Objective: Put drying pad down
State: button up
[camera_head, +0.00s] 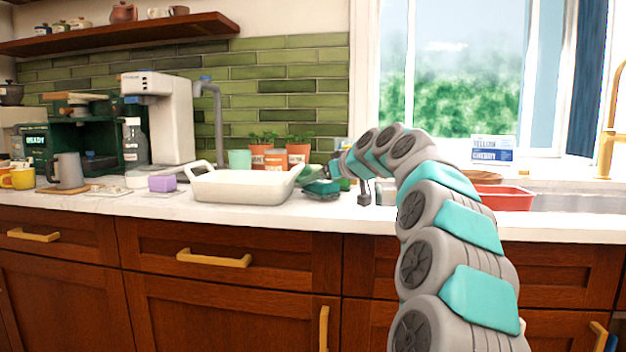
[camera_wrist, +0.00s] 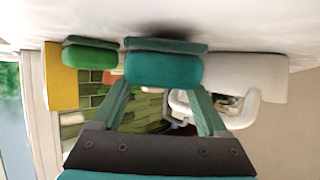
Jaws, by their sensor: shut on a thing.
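My gripper (camera_wrist: 162,88) is shut on a teal pad (camera_wrist: 163,69), which I take to be the drying pad. The pad has a thick lighter part and a thin darker layer facing the counter. In the wrist view the white counter (camera_wrist: 120,15) is at the top, and a dark shadow lies on it close by the pad. I cannot tell whether the pad touches the counter. In the head view the pad (camera_head: 322,188) shows just right of the white baking dish (camera_head: 240,186), and my arm partly hides the gripper.
A green sponge-like block (camera_wrist: 90,55) and a yellow block (camera_wrist: 60,80) stand left of the pad in the wrist view. Potted plants (camera_head: 298,152) stand behind. A red tray (camera_head: 500,197) and the sink (camera_head: 575,200) are at right. A coffee machine (camera_head: 165,115) stands left.

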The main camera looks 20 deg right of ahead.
jog(key=shift+s+f, duration=0.25)
jog(key=shift+f, duration=0.1)
jog(key=shift+f, duration=0.15)
jog(key=o, duration=1.4)
